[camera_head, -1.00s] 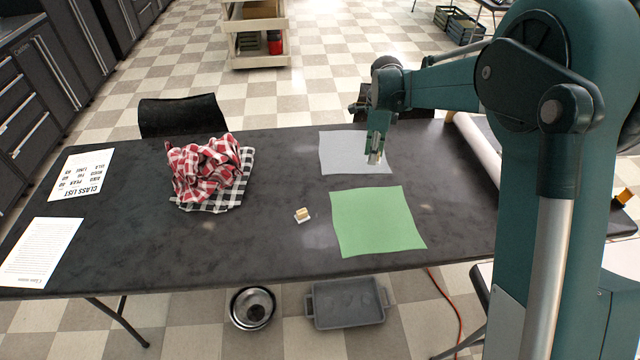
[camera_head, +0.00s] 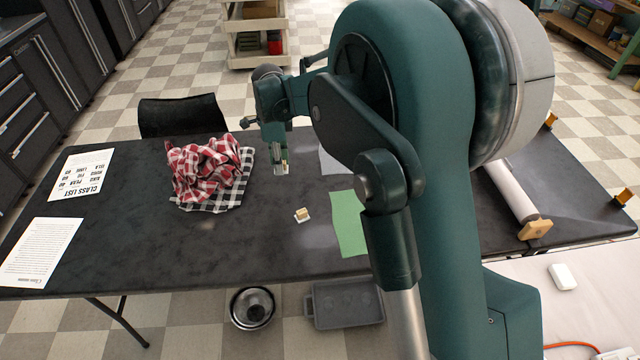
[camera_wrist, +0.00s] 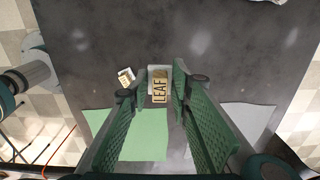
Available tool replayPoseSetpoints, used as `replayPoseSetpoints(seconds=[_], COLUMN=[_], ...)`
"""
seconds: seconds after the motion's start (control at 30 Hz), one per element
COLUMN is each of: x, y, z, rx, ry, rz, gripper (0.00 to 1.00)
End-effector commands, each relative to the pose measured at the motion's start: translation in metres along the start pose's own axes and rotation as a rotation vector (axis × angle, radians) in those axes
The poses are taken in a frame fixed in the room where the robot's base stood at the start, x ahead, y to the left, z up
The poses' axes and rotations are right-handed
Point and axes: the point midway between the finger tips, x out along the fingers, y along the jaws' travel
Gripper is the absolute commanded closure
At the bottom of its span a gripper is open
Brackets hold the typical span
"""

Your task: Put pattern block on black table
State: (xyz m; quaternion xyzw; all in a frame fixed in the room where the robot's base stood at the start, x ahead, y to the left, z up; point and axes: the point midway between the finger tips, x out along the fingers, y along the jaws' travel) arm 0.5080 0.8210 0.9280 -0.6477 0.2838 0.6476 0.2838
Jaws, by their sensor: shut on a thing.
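The pattern block (camera_wrist: 158,88), a small pale block with a tan face lettered LEAF, sits between my fingertips in the wrist view. My gripper (camera_wrist: 159,84) is shut on it. In the head view my gripper (camera_head: 281,170) points down over the black table (camera_head: 120,230), to the right of the cloth pile; the block is too small to make out clearly there. The block appears to be held above the tabletop; the exact height is unclear.
Another small pale block (camera_head: 302,215) lies on the table, near the green sheet (camera_head: 347,225). A grey sheet (camera_head: 330,163) is partly hidden by my arm. A crumpled red checked cloth (camera_head: 205,165) lies left of my gripper. Two papers lie at the far left. Table between is clear.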

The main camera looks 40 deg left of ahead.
Motion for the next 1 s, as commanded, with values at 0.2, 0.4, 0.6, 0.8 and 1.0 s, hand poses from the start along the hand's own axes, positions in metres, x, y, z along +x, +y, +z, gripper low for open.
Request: replayPoseSetpoints(seconds=[0.2,0.4,0.6,0.8,1.0], x=[0.0,0.032,0.048,0.05,0.051], y=[0.013,0.012,0.012,0.012,0.012], z=[0.044,0.043,0.043,0.043,0.043], rx=[-0.044,-0.042,-0.042,-0.041,-0.041], ry=[0.0,0.0,0.0,0.0,0.0], rz=[0.0,0.0,0.0,0.0,0.0], gripper=[0.9,0.9,0.9,0.9,0.9])
